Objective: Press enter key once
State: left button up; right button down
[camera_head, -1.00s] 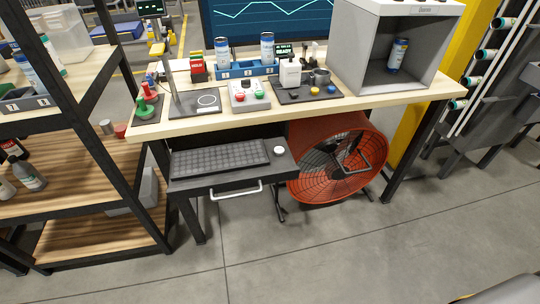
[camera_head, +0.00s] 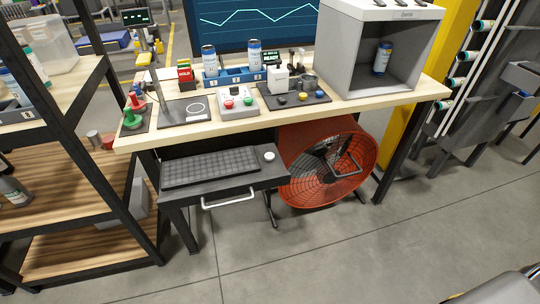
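A black keyboard (camera_head: 211,167) lies on a dark pull-out tray (camera_head: 268,178) under the front edge of the workbench. The enter key is too small to pick out among the dark keys. A small white round object (camera_head: 269,157) sits on the tray to the right of the keyboard. The tray has a light handle (camera_head: 229,200) on its front. Neither of my grippers can be made out. A grey rounded shape at the bottom right corner may be part of my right arm.
The workbench (camera_head: 340,104) carries cans, a control box with red and green buttons (camera_head: 238,101), and a grey open booth (camera_head: 376,50). A red drum fan (camera_head: 325,165) stands below, right of the tray. A shelf rack (camera_head: 95,170) stands left. The floor in front is clear.

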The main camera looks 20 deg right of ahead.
aim_at(269, 156)
jog(key=u, duration=2.4)
jog(key=i, duration=1.65)
jog(key=z, duration=2.95)
